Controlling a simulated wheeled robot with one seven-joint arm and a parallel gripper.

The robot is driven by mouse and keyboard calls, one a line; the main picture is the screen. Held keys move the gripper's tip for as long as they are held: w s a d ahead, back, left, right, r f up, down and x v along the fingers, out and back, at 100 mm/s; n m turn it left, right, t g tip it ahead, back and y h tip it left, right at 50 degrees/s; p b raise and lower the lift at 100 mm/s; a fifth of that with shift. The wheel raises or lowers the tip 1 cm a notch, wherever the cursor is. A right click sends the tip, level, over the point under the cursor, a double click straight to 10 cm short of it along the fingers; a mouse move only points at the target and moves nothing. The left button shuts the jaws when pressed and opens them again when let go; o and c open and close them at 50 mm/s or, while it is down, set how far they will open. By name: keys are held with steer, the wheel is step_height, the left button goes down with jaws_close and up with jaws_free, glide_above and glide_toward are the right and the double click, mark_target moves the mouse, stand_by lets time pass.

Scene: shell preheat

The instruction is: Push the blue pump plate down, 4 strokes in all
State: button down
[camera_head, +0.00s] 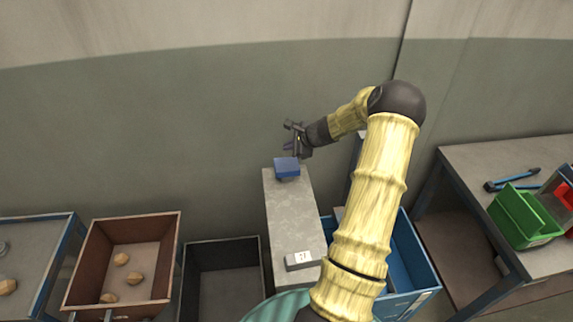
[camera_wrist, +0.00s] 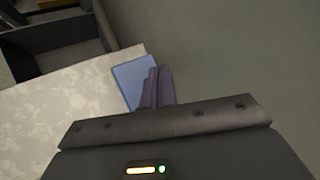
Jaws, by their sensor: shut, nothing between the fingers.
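The blue pump plate (camera_head: 287,167) sits at the far end of a narrow grey pedestal top (camera_head: 290,205) in the head view. It also shows in the wrist view (camera_wrist: 131,78), partly hidden behind my fingers. My gripper (camera_head: 289,146) is at the plate's far end in the head view, its fingers shut and empty. In the wrist view the shut fingers (camera_wrist: 160,85) overlap the plate's right part. I cannot tell whether the fingertips touch the plate or hover just above it.
A small box with a white label (camera_head: 299,260) lies at the pedestal's near end. A brown bin (camera_head: 90,262) with several tan lumps and a dark empty bin (camera_head: 222,240) stand left. A blue bin (camera_head: 428,272) and a table with a green bin (camera_head: 522,215) stand right. A wall rises behind.

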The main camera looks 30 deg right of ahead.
steer(key=shift+r, duration=0.1)
step_height(320, 180, up, 4)
steer(key=p, duration=1.1)
steer(key=shift+f, duration=0.35)
steer(key=b, duration=0.4)
glide_toward(280, 160)
steer(key=w, duration=0.1)
steer(key=f, duration=0.1)
steer(key=w, duration=0.1)
steer(key=shift+w+a+f, duration=0.3)
steer(key=shift+w+a, duration=0.05)
steer(key=shift+f+b, duration=0.65)
steer(key=shift+b, duration=0.15)
